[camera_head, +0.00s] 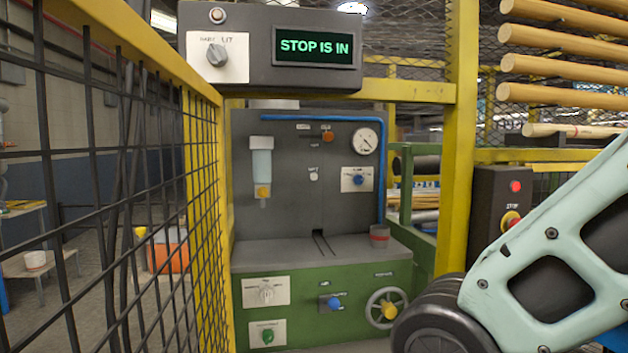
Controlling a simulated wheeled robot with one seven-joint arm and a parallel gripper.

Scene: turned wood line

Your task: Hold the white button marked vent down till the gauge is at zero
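A small white button (314,176) sits on the dark upright panel of the machine, under a small label too small to read clearly. A round white gauge (367,141) with a dark needle is to its upper right; the needle seems to slant to the lower right, but I cannot read the scale. My gripper is not in view, so nothing of mine is seen touching the button.
An orange button (328,136), a blue knob (358,180) and a clear bowl (261,165) share the panel. A display (317,47) reads "STOP IS IN". A stop box (500,215) stands right. Yellow mesh fence (205,170) bounds the left.

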